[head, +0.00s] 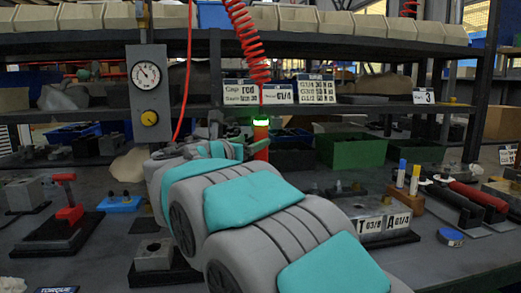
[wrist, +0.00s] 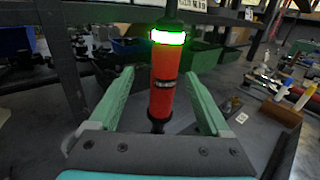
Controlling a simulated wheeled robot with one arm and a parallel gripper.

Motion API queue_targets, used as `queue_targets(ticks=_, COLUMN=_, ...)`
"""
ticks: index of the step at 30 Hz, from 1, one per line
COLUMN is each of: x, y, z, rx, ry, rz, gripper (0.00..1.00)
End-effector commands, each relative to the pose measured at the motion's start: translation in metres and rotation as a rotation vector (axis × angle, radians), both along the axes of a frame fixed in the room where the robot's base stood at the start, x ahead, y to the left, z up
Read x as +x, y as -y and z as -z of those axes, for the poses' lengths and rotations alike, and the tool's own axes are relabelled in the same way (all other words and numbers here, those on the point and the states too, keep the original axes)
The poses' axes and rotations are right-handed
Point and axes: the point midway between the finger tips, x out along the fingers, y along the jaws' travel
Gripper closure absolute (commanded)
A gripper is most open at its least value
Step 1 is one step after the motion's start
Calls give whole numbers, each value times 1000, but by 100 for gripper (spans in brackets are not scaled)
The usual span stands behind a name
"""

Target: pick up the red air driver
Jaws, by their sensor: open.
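The red air driver (head: 261,140) hangs upright from a red coiled hose (head: 247,40) and has a glowing green ring near its top. In the wrist view the driver (wrist: 162,85) stands between the two green fingers of my gripper (wrist: 160,75), with a visible gap on each side. My gripper is open and its fingers do not appear to touch the driver. In the head view my gripper (head: 250,150) is at the driver, partly hidden by my own arm, which also hides the driver's lower end.
A gauge panel (head: 149,92) with a yellow knob hangs left of the driver. A green bin (head: 352,150) stands behind to the right. Labelled valve blocks (head: 372,222) sit on the bench, right of my arm. A red clamp (head: 66,205) stands at the left.

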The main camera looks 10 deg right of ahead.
Motion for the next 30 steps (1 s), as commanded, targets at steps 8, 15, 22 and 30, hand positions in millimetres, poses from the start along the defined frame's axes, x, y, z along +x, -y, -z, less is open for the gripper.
queue_targets(ticks=8, x=21, y=24, z=-7, rx=4, ry=-1, rz=0, gripper=19)
queue_targets(ticks=15, x=34, y=35, z=-7, rx=3, ry=1, rz=0, gripper=19)
queue_targets(ticks=22, x=34, y=35, z=-7, rx=2, ry=0, rz=0, gripper=22)
queue_targets(ticks=30, x=34, y=35, z=-7, rx=2, ry=0, rz=0, gripper=52)
